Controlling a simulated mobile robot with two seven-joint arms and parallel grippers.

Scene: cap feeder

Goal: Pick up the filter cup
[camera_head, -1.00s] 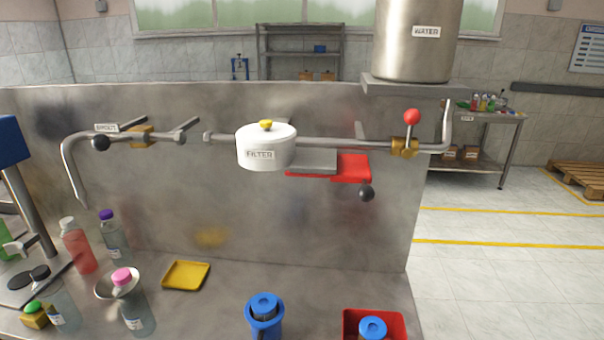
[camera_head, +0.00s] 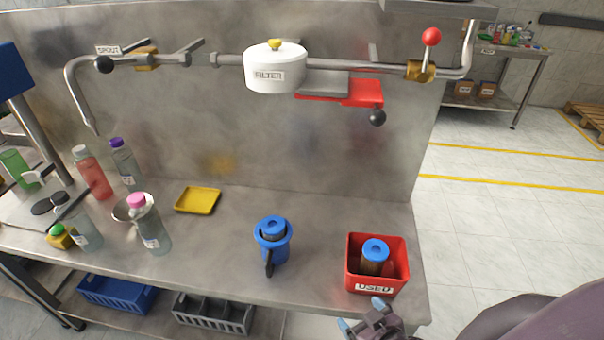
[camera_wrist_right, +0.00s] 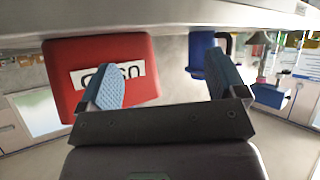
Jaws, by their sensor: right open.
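The filter cup is a blue cup with a dark handle (camera_head: 272,250); it stands upright on the steel bench, with a blue-topped cylinder inside. It also shows in the right wrist view as a blue shape (camera_wrist_right: 203,52), partly behind a fingertip. My right gripper (camera_head: 361,314) is open and empty at the bench's front edge, to the right of the cup and apart from it. In the right wrist view its two blue-padded fingers (camera_wrist_right: 165,85) are spread, with the red bin behind the left one. My left gripper is not in view.
A red bin marked USED (camera_head: 361,285) holds another blue-topped cylinder, right of the cup. A white FILTER housing (camera_head: 275,72) sits on the pipe above. A yellow tray (camera_head: 197,200) and several bottles stand left. The bench is bare between cup and bin.

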